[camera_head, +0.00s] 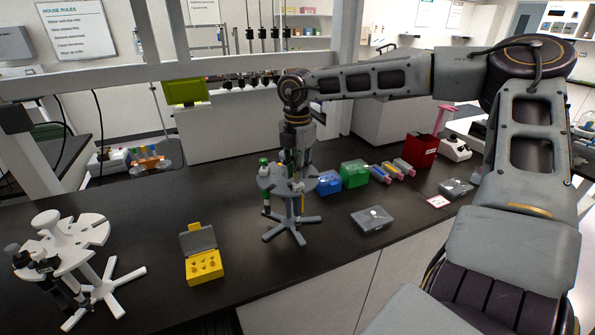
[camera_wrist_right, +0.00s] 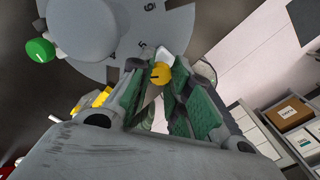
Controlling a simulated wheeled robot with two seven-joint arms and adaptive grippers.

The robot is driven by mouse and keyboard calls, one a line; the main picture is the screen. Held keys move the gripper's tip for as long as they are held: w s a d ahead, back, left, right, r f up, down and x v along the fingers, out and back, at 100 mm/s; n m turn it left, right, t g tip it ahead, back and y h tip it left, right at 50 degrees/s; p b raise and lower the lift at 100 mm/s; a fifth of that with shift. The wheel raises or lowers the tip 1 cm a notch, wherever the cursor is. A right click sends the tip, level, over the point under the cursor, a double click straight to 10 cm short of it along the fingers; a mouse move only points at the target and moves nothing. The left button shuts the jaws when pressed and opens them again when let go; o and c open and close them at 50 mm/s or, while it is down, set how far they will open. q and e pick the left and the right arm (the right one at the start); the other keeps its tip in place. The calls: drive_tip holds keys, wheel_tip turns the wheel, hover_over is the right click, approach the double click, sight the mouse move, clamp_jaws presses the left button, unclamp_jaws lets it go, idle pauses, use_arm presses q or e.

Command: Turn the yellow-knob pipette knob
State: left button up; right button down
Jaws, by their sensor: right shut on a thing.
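The yellow knob (camera_wrist_right: 161,73) of a pipette sits between the fingertips of my right gripper (camera_wrist_right: 160,80) in the right wrist view. The green-padded fingers are shut on it from both sides, with its top showing. The pipette's body is mostly hidden. It hangs at the grey round pipette stand (camera_wrist_right: 85,30), whose rim carries numbers. In the head view this stand (camera_head: 297,219) is on the dark bench, with my right gripper (camera_head: 297,158) reaching down over it. My left gripper is not in view.
A green-knob pipette (camera_head: 265,175) hangs on the same stand, left of the gripper. A white pipette stand (camera_head: 98,257) is at the left, and an open yellow box (camera_head: 203,267) lies between the stands. Blue (camera_head: 329,182) and green (camera_head: 354,173) boxes are at the right.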

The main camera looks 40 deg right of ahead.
drive_tip(key=shift+f+n+b, duration=0.1)
drive_tip(key=shift+n+b, duration=0.8)
drive_tip(key=shift+n, duration=0.1)
drive_tip(key=shift+n+b, duration=0.6)
drive_tip(key=shift+n, duration=0.3)
drive_tip(key=shift+n+b, duration=0.35)
drive_tip(key=shift+n, duration=0.35)
drive_tip(key=shift+n+b, duration=0.3)
drive_tip(key=shift+n, duration=1)
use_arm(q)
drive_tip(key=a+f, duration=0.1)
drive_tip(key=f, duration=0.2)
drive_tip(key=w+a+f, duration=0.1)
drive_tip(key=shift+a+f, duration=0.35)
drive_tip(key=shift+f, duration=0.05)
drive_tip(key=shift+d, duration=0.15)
use_arm(e)
drive_tip(key=shift+n, duration=0.3)
